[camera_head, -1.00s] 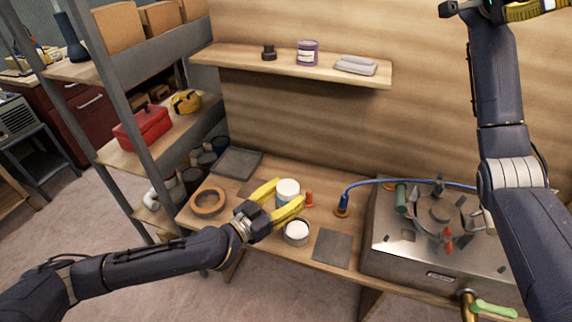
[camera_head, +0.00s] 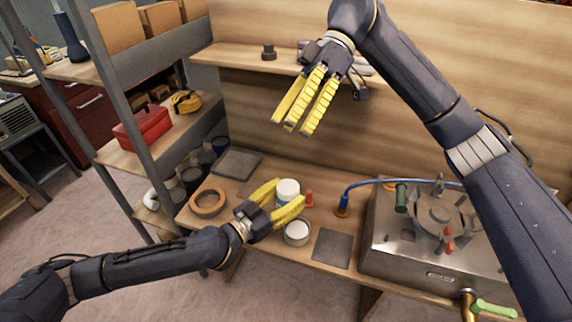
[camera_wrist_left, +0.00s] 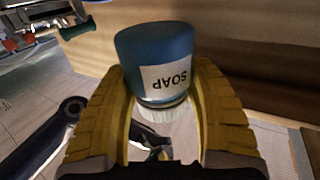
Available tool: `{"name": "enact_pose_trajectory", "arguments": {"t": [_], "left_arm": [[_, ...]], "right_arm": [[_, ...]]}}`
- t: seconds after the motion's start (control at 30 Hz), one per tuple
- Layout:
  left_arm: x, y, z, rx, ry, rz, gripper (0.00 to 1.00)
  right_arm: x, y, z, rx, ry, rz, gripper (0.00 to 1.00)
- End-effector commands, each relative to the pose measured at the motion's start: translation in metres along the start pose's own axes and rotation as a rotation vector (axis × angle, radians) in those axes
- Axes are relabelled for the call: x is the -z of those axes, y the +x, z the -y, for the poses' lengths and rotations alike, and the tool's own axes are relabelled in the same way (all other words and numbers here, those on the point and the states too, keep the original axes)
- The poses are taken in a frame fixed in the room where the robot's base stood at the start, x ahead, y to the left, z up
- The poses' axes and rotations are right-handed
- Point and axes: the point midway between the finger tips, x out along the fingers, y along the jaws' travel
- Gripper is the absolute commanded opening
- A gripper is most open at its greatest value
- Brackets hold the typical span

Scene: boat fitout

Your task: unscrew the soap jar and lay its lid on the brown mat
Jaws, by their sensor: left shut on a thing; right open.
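The soap jar (camera_head: 286,199) has a blue body and a white lid (camera_head: 288,186) and stands upright on the bench. My left gripper (camera_head: 288,199) is shut on its body from the left. In the left wrist view, the jar (camera_wrist_left: 155,50) sits between the yellow fingers, its SOAP label upside down and the white lid (camera_wrist_left: 160,110) at the lower end. The lid is on the jar. My right gripper (camera_head: 293,127) is open and empty, fingers pointing down, above and apart from the jar. A flat brownish mat (camera_head: 248,187) lies behind the left gripper, partly hidden.
A round tin (camera_head: 297,233) and a dark grey square mat (camera_head: 332,248) lie in front. A tape ring (camera_head: 208,203) and grey tray (camera_head: 237,163) are left. A metal stove (camera_head: 430,240) fills the right.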

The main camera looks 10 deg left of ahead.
Motion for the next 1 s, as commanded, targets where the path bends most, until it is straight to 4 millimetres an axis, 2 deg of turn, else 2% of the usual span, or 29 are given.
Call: {"name": "enact_pose_trajectory", "arguments": {"t": [0.1, 0.2, 0.43, 0.7, 1.0], "left_arm": [[0.001, 0.0, 0.0, 0.0, 0.001, -0.001, 0.0], [0.001, 0.0, 0.0, 0.0, 0.001, -0.002, 0.0], [0.001, 0.0, 0.0, 0.0, 0.001, -0.001, 0.0], [0.001, 0.0, 0.0, 0.0, 0.001, -0.002, 0.0], [0.001, 0.0, 0.0, 0.0, 0.001, -0.002, 0.0]], "right_arm": [[-0.014, 0.031, -0.031, -0.134, 0.196, 0.139, 0.71], [-0.028, 0.048, -0.056, -0.264, 0.346, 0.229, 0.71], [-0.058, 0.07, -0.1, -0.555, 0.602, 0.352, 0.71], [-0.075, 0.074, -0.126, -0.768, 0.738, 0.386, 0.71], [-0.09, 0.087, -0.14, -0.815, 0.768, 0.388, 0.71]]}}
